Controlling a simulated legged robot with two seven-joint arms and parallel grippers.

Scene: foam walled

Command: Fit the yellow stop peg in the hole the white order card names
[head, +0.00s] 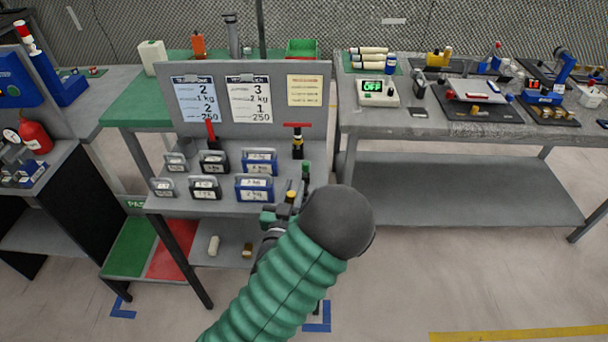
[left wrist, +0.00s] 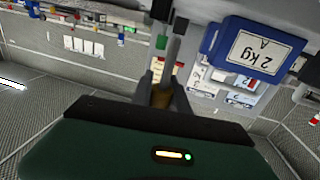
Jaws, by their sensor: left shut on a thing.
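My left gripper (head: 281,213) is at the front right edge of the grey rack, partly hidden by my own arm. It is shut on a small yellow piece, likely the yellow stop peg (head: 291,196); in the left wrist view a brownish-yellow piece (left wrist: 161,97) shows between the fingers. I cannot make out the peg's hole. My right gripper is not in view.
Blue weight blocks (head: 254,188) and black ones (head: 205,188) stand on the rack's steps (head: 225,203); a blue block marked 2 kg (left wrist: 254,50) is close to the gripper. A red-topped T-handle (head: 298,140) stands behind. A grey bench (head: 420,125) is at right.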

